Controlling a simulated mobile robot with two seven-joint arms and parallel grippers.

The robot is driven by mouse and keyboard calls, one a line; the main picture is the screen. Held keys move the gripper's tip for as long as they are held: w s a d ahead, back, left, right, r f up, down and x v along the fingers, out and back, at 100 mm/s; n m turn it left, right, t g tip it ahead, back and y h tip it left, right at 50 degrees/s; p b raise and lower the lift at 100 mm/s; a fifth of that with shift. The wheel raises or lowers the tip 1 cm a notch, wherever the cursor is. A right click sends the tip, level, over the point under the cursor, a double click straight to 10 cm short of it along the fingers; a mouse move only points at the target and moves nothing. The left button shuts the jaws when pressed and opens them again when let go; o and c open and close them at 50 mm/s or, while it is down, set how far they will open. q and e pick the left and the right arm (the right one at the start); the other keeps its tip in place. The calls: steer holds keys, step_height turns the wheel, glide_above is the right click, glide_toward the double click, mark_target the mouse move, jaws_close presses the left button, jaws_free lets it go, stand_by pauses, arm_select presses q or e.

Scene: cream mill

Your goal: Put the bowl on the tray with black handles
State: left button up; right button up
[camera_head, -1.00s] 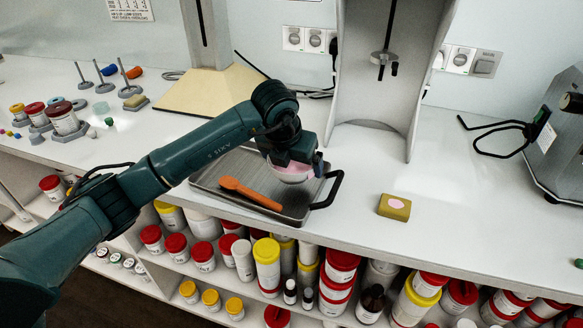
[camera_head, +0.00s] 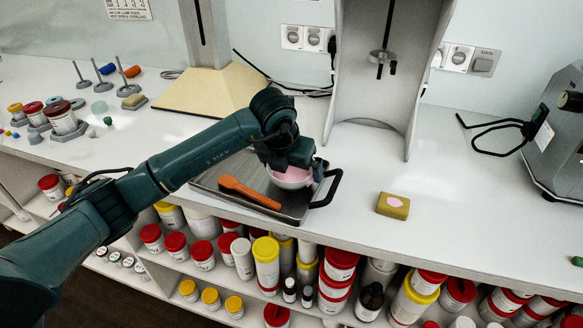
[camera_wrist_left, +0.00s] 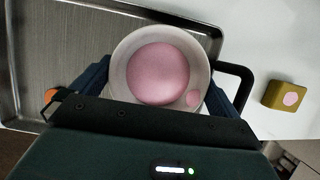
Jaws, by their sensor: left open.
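The bowl (camera_head: 291,178) is white outside with pink inside; in the left wrist view the bowl (camera_wrist_left: 158,68) shows from above, over the tray's right end. The metal tray with black handles (camera_head: 225,187) lies on the counter, and its rim shows in the left wrist view (camera_wrist_left: 90,5). Its right black handle (camera_head: 330,188) is visible; the left one is hidden by my arm. My left gripper (camera_head: 291,168) is open at the bowl, with a finger on each side of it. Whether the bowl touches the tray floor is hard to tell. My right gripper is not in view.
An orange spoon-like tool (camera_head: 248,192) lies on the tray. A yellow block with a pink spot (camera_head: 393,206) sits on the counter to the right. A grey stand (camera_head: 385,80) rises behind. Lidded jars fill the shelf below. The counter right of the tray is mostly clear.

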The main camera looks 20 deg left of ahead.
arm_select(q)
steer(key=v, duration=1.1)
steer(key=shift+b, duration=0.35)
steer(key=shift+s, duration=0.1)
